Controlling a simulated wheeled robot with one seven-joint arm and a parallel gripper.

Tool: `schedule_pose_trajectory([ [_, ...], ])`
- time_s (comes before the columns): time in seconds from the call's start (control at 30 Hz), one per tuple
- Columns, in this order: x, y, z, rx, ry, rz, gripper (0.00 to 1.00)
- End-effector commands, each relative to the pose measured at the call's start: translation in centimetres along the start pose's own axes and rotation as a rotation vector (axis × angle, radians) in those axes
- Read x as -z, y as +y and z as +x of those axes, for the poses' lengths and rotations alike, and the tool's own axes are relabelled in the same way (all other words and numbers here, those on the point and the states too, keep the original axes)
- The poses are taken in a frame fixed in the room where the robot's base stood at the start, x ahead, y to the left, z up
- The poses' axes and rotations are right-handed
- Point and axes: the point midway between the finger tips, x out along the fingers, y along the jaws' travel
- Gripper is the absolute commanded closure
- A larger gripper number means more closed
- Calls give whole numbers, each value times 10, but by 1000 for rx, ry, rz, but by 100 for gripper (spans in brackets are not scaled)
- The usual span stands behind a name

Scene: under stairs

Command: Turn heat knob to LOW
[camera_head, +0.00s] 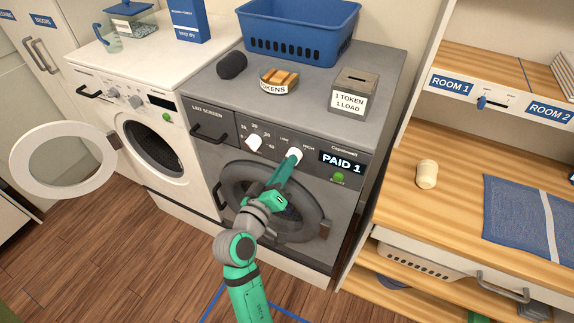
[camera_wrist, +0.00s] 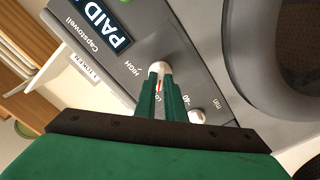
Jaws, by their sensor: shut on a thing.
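The heat knob (camera_head: 295,152) is a white knob on the grey dryer's panel, between the LOW and HIGH labels. It also shows in the wrist view (camera_wrist: 160,67). My gripper (camera_head: 290,162) is shut on this knob, with its green fingers on either side of it in the wrist view (camera_wrist: 161,80). A small red mark shows between the fingers, near a partly hidden label that begins "LO". The HIGH label stands clear of the fingers. The fingers hide part of the knob, so its exact setting is hard to read.
A second white knob (camera_head: 254,142), with minute marks, sits left of the heat knob. A display (camera_head: 341,162) reads PAID 1, with a green button (camera_head: 338,177) below it. The round dryer door (camera_head: 240,190) is below my gripper. A white washer (camera_head: 150,120) stands left, its door open.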

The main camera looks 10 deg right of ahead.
Motion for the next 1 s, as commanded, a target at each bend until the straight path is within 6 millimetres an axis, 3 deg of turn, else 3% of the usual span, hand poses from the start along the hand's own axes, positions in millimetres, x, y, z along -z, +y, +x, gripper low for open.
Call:
schedule_pose_trajectory([
  [0.5, -1, -1, 0, 2, -3, -21, 100],
  [0.53, -1, -1, 0, 2, -2, -21, 86],
  [0.6, -1, -1, 0, 2, -3, -20, 72],
  [1.0, -1, 0, -6, 0, -2, -19, 72],
])
